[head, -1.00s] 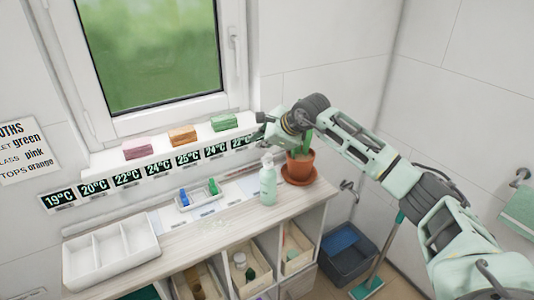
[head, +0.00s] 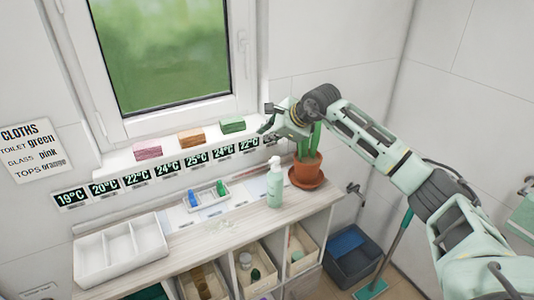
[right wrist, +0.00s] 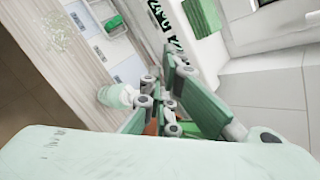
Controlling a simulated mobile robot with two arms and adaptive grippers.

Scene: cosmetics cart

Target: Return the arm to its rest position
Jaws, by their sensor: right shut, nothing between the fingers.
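My right arm reaches in from the right in the head view. Its gripper (head: 266,118) is shut and empty, raised by the right end of the window sill, above the pump bottle and beside the top of the potted cactus (head: 306,168). In the right wrist view the gripper's green fingers (right wrist: 165,105) show near the middle, with nothing between them. The pale green pump bottle (head: 274,186) stands upright on the counter (head: 240,222); in the right wrist view it (right wrist: 116,96) appears left of the fingers. My left gripper is out of view.
Pink (head: 147,150), orange (head: 191,137) and green (head: 232,125) cloths lie on the sill. A white divided tray (head: 120,250) and a small tray (head: 206,196) with blue and green items stand on the counter. A dark bin (head: 352,258) stands on the floor at right.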

